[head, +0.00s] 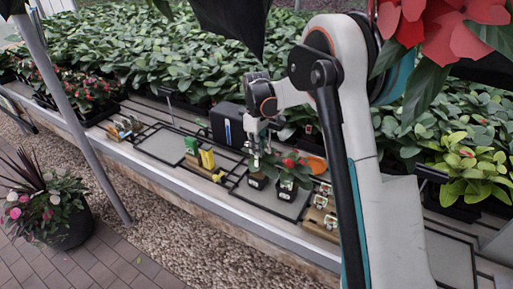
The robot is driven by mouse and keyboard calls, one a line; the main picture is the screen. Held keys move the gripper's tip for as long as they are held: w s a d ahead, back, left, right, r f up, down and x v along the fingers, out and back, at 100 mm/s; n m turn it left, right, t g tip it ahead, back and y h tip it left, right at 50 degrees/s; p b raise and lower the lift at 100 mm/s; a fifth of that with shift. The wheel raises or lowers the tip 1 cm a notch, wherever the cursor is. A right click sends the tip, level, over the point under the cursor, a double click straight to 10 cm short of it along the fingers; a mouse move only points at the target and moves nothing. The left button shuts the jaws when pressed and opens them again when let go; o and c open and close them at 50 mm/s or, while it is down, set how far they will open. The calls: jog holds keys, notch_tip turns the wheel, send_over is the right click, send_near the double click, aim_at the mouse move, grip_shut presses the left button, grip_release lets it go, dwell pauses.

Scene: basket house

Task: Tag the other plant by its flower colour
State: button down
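Two small potted plants in black pots stand side by side on a grey tray (272,204) on the bench. The right plant (291,180) has a red flower. The left plant (256,181) is directly below my gripper (257,153), which partly covers it; its flower colour is not clear. The gripper points down at or just above its leaves; its fingers are too small to tell whether they are open or touching anything. I cannot make out any tag for certain.
Wooden holders with pale pieces stand right of the tray (321,216) and at the far left (122,128). An empty grey pad (167,146) lies left. Red flowers (440,25) hang close at upper right.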

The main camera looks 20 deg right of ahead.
jog(key=shift+a+r, duration=0.25)
jog(key=shift+r, duration=0.1)
jog(key=f, duration=0.1)
jog(key=f+b, duration=0.2)
jog(key=shift+s+a+f, duration=0.1)
jog(key=shift+a+f, duration=0.15)
jog(key=shift+a, duration=0.05)
jog(key=shift+d, duration=0.15)
dwell(0.8)
jog(key=shift+f+b, duration=1.25)
jog(key=shift+f, duration=0.65)
